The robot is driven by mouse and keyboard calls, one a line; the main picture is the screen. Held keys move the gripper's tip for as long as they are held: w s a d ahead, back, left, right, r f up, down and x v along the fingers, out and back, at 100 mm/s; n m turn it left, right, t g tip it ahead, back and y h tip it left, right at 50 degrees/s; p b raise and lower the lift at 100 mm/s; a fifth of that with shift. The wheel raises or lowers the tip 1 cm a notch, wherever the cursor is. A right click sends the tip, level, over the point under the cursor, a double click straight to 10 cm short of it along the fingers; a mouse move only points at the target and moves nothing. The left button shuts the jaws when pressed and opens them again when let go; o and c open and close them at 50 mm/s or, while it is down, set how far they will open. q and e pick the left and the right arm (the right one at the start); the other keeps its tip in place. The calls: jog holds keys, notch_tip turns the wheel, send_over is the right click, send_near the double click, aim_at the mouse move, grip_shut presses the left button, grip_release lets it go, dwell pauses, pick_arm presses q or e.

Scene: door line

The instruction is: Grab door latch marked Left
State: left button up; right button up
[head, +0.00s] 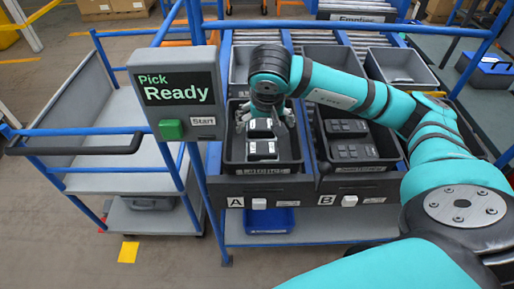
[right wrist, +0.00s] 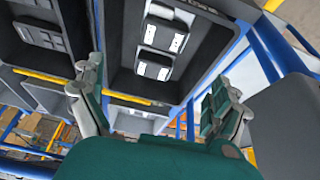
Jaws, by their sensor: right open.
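My right gripper (head: 264,117) is open and empty above the dark bin in slot A (head: 290,172). Two black and white parts, which look like door latches, lie in that bin: a rear one (head: 261,127) and a front one (head: 262,149). The right wrist view shows them between and beyond the open fingers (right wrist: 152,88), one latch (right wrist: 165,33) farther off and one (right wrist: 154,66) nearer. The bin's front label is too small to read surely, and no Left mark is legible on the parts. My left gripper is out of view.
Bin B (head: 397,150) beside it holds dark parts (head: 352,151). Grey bins (head: 398,70) stand behind. A screen reading "Pick Ready" (head: 176,92) with a Start button stands to the left, near a grey cart (head: 75,105). A blue bin (head: 268,219) sits on the shelf below.

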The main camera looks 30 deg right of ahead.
jog(key=b, duration=0.4)
send_near(262, 148)
jog(key=shift+w+d+f, duration=0.4)
jog(key=shift+d+f, duration=0.15)
jog(key=shift+f, duration=0.25)
jog(key=b+x, duration=0.1)
jog(key=x, duration=0.1)
jog(key=shift+w+f+b, duration=0.2)
jog(key=shift+w+b, duration=0.05)
jog(key=shift+b, duration=0.05)
jog(key=shift+w+d+f, duration=0.1)
jog(key=shift+w+f, duration=0.05)
jog(key=shift+f, duration=0.05)
jog(key=shift+f+b, duration=0.6)
jog(key=shift+f, duration=0.15)
jog(key=b+x, duration=0.1)
jog(key=x, duration=0.1)
jog(key=b+x, duration=0.1)
jog(key=shift+f, duration=0.5)
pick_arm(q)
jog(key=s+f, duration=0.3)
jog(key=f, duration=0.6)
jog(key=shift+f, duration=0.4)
pick_arm(e)
jog(key=shift+r, duration=0.1)
jog(key=c, duration=1.4)
